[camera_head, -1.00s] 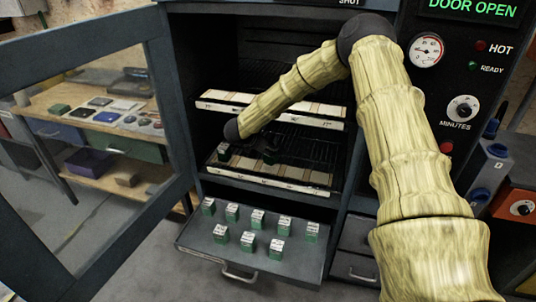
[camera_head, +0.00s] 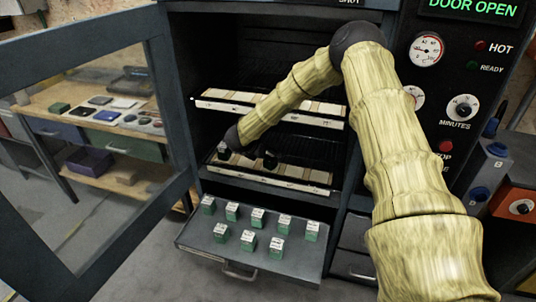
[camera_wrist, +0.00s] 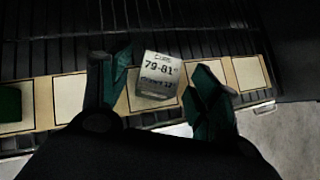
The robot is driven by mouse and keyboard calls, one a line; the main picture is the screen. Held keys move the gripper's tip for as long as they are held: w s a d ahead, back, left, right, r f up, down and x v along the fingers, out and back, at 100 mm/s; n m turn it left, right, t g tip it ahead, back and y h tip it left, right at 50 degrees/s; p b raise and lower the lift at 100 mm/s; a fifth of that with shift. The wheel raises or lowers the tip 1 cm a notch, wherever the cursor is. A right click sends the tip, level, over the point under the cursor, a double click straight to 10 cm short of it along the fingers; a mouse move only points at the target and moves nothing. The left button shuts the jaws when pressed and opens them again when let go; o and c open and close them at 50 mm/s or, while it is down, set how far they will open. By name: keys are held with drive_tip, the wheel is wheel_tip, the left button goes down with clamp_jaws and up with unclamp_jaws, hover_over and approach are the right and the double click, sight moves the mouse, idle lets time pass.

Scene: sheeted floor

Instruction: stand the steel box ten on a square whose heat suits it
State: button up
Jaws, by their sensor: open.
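A box (camera_wrist: 157,75) with a pale label reading "Cure 79-81°" stands on a square of the lower shelf strip, slightly turned; its lower label line is too blurred to read. My gripper (camera_wrist: 160,68) is open, with one dark green finger on each side of the box and gaps showing. In the head view this box (camera_head: 270,161) is small and dark, right of my wrist. Another green box (camera_wrist: 9,105) stands farther left on the strip; it also shows in the head view (camera_head: 224,153). Bare squares (camera_wrist: 70,97) lie between and to the right.
An upper shelf strip (camera_head: 215,95) with pale squares is above. A pulled-out tray (camera_head: 200,238) below holds several green boxes with white tops. The glass door (camera_head: 75,230) stands open at left. The panel (camera_head: 472,10) reads "DOOR OPEN".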

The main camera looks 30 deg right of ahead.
drive_tip(key=shift+r, duration=0.1)
drive_tip(key=shift+r, duration=0.15)
drive_tip(key=v, duration=1.2)
drive_tip(key=shift+b, duration=0.45)
idle(0.5)
